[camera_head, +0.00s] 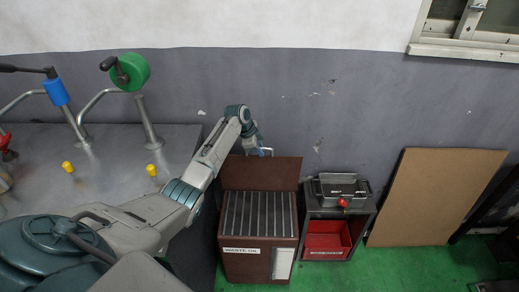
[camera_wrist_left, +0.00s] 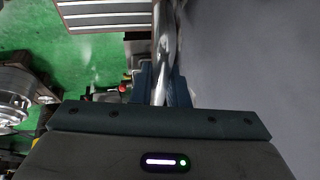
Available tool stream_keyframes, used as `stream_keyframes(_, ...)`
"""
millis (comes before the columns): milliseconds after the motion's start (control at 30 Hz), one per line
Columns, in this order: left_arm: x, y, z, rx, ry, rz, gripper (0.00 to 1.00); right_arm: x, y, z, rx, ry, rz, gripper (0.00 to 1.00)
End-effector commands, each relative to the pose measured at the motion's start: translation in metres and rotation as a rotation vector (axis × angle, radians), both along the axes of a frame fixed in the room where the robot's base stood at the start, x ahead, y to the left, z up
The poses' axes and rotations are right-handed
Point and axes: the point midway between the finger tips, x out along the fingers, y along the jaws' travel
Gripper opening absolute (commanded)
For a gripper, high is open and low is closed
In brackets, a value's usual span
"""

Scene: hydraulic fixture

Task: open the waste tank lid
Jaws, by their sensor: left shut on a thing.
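The waste tank (camera_head: 235,262) is a brown box with a "WASTE OIL" label, standing on the floor below my left arm. Its brown lid (camera_head: 280,173) stands raised at the back edge, and the slatted grate (camera_head: 258,214) on top is uncovered. My left gripper (camera_head: 263,151) is at the top edge of the lid, shut on the metal handle (camera_head: 269,151). In the left wrist view, the handle (camera_wrist_left: 163,40) runs as a shiny bar between the blue fingers (camera_wrist_left: 163,85). Part of the grate (camera_wrist_left: 105,14) shows at the top left there. My right gripper is out of view.
A grey cabinet (camera_head: 312,205) with a metal tray on top and a red bin (camera_head: 326,238) inside stands right of the tank. A brown board (camera_head: 430,195) leans on the wall. A metal workbench (camera_head: 110,160) with taps is at left. Green floor (camera_head: 385,268) is clear in front.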

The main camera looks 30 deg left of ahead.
Motion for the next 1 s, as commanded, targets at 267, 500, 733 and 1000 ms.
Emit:
stream_keyframes(267,0.000,0.001,-0.001,0.002,0.001,0.000,0.30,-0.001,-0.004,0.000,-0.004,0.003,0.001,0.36)
stream_keyframes(500,0.000,0.000,0.000,0.001,0.001,0.000,0.36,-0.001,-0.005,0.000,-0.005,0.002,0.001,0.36)
stream_keyframes(733,-0.004,0.004,0.010,0.002,-0.002,0.000,0.36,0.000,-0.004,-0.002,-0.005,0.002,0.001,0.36)
stream_keyframes(1000,-0.022,0.017,0.057,0.004,-0.003,0.000,0.36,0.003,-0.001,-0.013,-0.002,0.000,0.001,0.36)
